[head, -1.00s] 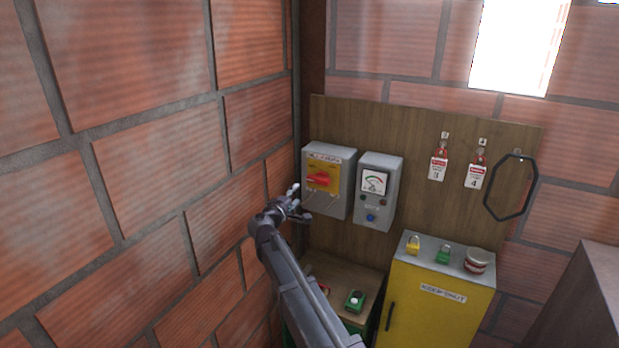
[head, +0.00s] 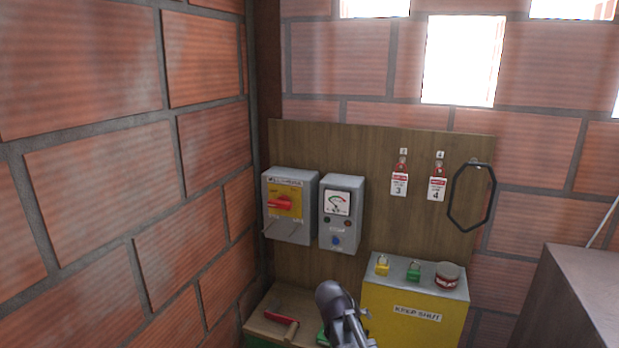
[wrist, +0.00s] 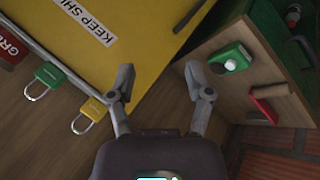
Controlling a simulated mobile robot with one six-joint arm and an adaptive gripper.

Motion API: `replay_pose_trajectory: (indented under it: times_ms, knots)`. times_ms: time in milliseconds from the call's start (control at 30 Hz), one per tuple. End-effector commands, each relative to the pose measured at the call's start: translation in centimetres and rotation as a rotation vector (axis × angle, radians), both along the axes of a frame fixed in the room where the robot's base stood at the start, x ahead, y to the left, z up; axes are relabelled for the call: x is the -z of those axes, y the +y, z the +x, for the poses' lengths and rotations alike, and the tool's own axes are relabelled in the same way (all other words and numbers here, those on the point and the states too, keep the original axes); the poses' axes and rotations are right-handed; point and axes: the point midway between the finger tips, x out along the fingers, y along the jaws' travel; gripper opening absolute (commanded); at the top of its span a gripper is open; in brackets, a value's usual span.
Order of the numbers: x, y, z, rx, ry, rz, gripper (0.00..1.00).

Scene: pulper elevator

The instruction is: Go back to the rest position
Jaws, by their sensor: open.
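My gripper (wrist: 160,74) shows in the wrist view with its two fingers spread apart and nothing between them. A yellow cabinet (head: 413,318) labelled KEEP SHUT stands to the right of my arm in the head view. It also fills the upper left of the wrist view (wrist: 130,45), beyond the fingers.
A wooden board holds a grey box with a red rotary switch (head: 281,203), a meter box (head: 337,238), two red-tagged items and a black ring (head: 452,190). Padlocks and a round tin (head: 448,276) sit on the cabinet. A red-handled object (head: 283,320) lies on the low wooden stand. Brick wall bounds the left.

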Motion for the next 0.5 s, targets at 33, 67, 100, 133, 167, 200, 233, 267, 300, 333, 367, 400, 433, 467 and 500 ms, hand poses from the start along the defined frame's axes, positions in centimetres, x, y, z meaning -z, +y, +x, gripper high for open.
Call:
replay_pose_trajectory:
  times_ms: [33,67,100,133,167,200,233,267,300,333,367,400,433,467,500]
  knots:
    - [1.7,-1.1,-2.1,0.038,0.031,0.053,0.66]
    - [2.4,-1.6,-3.0,0.06,0.052,0.086,0.66]
    - [3.2,-2.0,-4.3,0.086,0.077,0.132,0.66]
    - [3.8,-2.4,-5.3,0.107,0.096,0.167,0.66]
    - [4.4,-2.6,-6.2,0.126,0.116,0.202,0.66]
    - [5.1,-2.9,-7.5,0.151,0.14,0.247,0.66]
    - [5.6,-3.1,-8.4,0.167,0.159,0.281,0.66]
    - [6.1,-3.2,-9.2,0.183,0.176,0.314,0.66]
    - [6.6,-3.3,-10.3,0.202,0.198,0.355,0.66]
    - [6.9,-3.4,-11.0,0.216,0.212,0.384,0.66]
    - [7.2,-3.4,-11.6,0.228,0.226,0.412,0.66]
    - [7.5,-3.4,-12.5,0.24,0.243,0.444,0.66]
    - [7.7,-3.4,-13.0,0.249,0.253,0.467,0.66]
    - [7.9,-3.4,-13.4,0.255,0.263,0.487,0.66]
    - [8.0,-3.4,-13.9,0.264,0.274,0.508,0.66]
